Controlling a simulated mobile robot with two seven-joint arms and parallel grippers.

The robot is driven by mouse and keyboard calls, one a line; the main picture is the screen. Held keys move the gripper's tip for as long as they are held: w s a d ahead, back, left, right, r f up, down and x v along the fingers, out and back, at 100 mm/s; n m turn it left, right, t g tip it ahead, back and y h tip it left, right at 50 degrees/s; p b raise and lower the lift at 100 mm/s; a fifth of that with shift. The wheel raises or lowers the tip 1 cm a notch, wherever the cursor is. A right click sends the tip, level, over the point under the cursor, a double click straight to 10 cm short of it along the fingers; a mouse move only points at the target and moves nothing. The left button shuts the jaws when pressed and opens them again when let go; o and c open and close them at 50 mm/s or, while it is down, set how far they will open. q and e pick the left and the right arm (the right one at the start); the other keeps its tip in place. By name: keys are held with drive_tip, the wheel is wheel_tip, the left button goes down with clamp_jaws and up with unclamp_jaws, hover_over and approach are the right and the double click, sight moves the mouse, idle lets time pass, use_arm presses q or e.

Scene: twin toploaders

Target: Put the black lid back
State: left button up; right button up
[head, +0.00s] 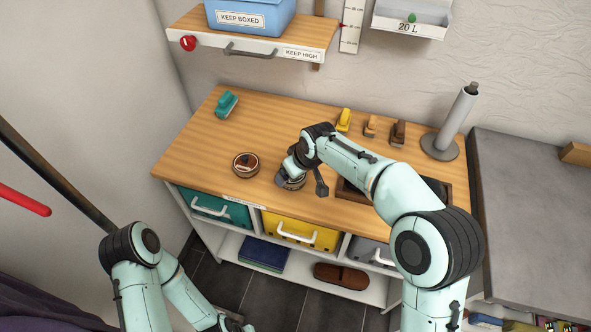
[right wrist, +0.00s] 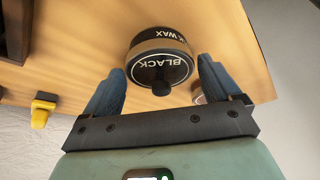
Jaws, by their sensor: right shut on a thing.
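A round tin marked BLACK WAX (right wrist: 150,44) stands near the front edge of the wooden worktop. The black lid (right wrist: 148,70), marked BLACK and with a dark knob, faces the camera at the tin's top. I cannot tell whether it is seated or just above it. My right gripper (right wrist: 162,68) is shut on the lid, one blue finger at each side. In the head view the right gripper (head: 291,176) hides most of the tin (head: 289,186). My left gripper (head: 232,323) is low at the bottom edge, away from the worktop, its jaws unclear.
A second round tin with a brown top (head: 245,164) stands just left of my right gripper. A teal brush (head: 226,104) and several smaller brushes (head: 343,119) are farther back.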

drive_tip(key=shift+f, duration=0.2)
drive_tip(key=o, duration=0.8)
drive_tip(key=shift+r, duration=0.4)
drive_tip(key=p+v, duration=0.1)
drive_tip(key=v, duration=1.1)
drive_tip(key=shift+r, duration=0.3)
drive_tip(key=shift+f, duration=0.1)
